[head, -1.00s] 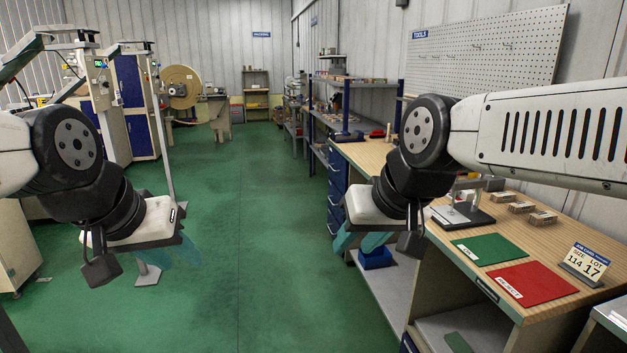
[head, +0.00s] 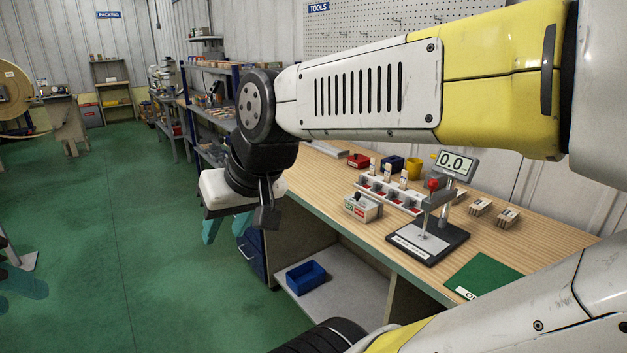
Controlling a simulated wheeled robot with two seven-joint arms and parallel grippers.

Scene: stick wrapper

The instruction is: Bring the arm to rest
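My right gripper (head: 225,237) hangs from its white wrist near the middle left, in front of the workbench. Its two teal fingers point down with a gap between them, and I see nothing in the gap. Its arm reaches in from the right across the upper picture.
The workbench (head: 330,205) carries a gauge (head: 430,240) reading 0.0, a white rack (head: 390,193), small wooden blocks (head: 481,207) and a green mat (head: 482,275). A blue bin (head: 306,277) sits on its lower shelf. The green floor (head: 120,230) at left is open.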

